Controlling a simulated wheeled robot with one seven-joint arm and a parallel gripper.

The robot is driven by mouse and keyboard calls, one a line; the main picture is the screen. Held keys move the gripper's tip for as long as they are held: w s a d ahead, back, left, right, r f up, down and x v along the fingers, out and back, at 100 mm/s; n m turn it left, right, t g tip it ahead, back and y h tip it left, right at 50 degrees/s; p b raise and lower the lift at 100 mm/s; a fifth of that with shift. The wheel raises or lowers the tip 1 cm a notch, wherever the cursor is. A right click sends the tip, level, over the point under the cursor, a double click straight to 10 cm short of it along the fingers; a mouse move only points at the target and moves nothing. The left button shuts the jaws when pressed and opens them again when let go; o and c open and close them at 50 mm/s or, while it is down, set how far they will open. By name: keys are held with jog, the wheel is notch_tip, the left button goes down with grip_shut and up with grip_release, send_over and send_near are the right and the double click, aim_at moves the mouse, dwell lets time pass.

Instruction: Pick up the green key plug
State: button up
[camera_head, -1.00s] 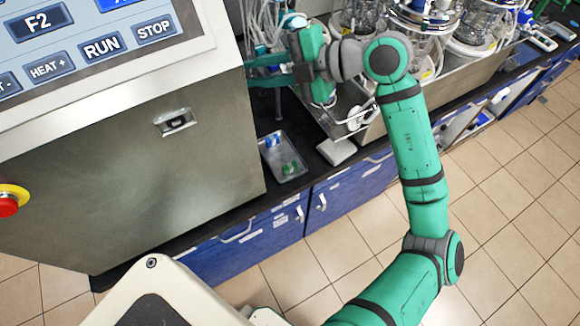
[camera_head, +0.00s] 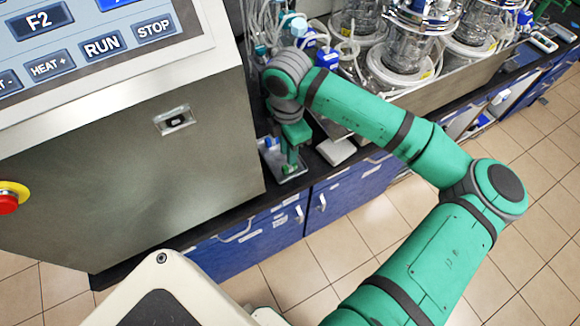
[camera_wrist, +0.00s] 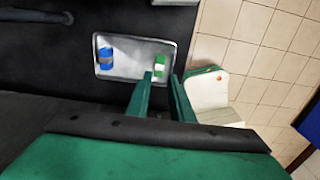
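The green key plug (camera_wrist: 160,64), green with a white part, lies in the right half of a small metal tray (camera_wrist: 132,62) in the wrist view. A blue plug (camera_wrist: 106,58) lies in the tray's left half. My gripper (camera_wrist: 162,77) is open, its two green fingers pointing at the tray. In the wrist view the green plug shows just beyond the gap between the fingertips; contact cannot be told. In the head view my gripper (camera_head: 290,160) points down over the tray (camera_head: 298,174), and the fingers partly hide the green plug.
The tray stands on a dark bench top beside a large steel cabinet (camera_head: 110,170) on the left. A white block (camera_head: 337,151) stands right of the tray. Glass bioreactor vessels (camera_head: 405,45) and tubing stand behind. Blue drawers (camera_head: 345,190) are below; the tiled floor is clear.

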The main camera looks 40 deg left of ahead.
aim_at(288, 166)
jog(key=shift+f, duration=3.3)
jog(key=shift+c, duration=0.3)
jog(key=shift+a, duration=0.1)
grip_shut()
